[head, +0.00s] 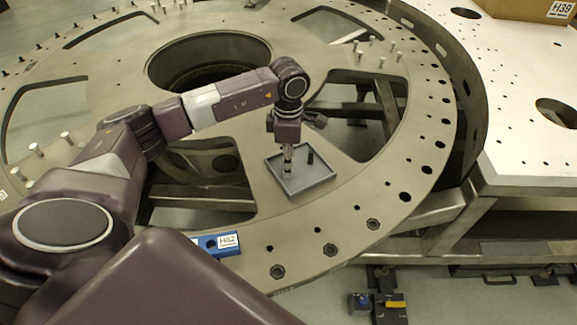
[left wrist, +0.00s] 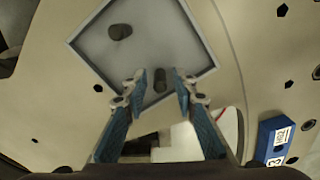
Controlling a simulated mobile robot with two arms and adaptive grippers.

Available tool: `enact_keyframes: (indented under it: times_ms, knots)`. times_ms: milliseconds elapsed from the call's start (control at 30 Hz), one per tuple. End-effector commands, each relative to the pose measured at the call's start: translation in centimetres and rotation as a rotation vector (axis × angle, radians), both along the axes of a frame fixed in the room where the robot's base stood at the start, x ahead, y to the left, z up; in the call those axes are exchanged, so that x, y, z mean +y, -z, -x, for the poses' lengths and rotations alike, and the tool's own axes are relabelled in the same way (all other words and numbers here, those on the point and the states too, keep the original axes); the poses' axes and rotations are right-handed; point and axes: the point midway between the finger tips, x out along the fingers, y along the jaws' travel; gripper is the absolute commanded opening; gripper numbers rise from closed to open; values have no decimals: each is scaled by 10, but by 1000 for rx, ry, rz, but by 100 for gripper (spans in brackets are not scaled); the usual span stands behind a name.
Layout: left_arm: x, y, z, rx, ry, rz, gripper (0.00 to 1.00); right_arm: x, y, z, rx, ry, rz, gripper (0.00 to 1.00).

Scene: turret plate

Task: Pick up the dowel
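A grey square tray (head: 318,181) lies on the big metal ring plate and also shows in the left wrist view (left wrist: 204,42). A short dark dowel (head: 310,157) stands in it, just right of my left gripper (head: 288,165) in the head view. In the left wrist view that dark peg (left wrist: 120,31) is away from the fingers. A second dark peg (left wrist: 160,80) shows between the two blue-padded fingertips of my left gripper (left wrist: 160,88), near a tray corner, with gaps on both sides. The left gripper points down over the tray, open. My right gripper is not in view.
A blue block labelled H82 (head: 216,243) lies near the plate's front edge and shows in the left wrist view (left wrist: 272,143). Bolts (head: 362,55) stand on the plate. A cardboard box (head: 525,8) is on the right table (head: 530,135). The plate has large cut-outs.

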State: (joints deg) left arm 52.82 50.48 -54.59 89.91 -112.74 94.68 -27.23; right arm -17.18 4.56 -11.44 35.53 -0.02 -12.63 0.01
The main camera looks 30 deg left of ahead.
Motion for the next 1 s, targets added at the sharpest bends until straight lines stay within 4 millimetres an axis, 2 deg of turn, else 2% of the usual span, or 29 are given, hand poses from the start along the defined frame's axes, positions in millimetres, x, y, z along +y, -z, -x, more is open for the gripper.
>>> enact_keyframes:
  times_ms: [33,200,667,867,1000]
  knots:
    - [0,0,0,0,0,0,18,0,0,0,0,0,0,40]
    - [0,0,0,-1,0,1,0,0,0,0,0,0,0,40]
    - [0,-4,-1,-2,0,1,0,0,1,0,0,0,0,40]
    - [0,-25,-2,-6,0,1,0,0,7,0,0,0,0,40]
    - [0,-56,-2,-8,1,1,0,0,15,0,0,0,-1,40]
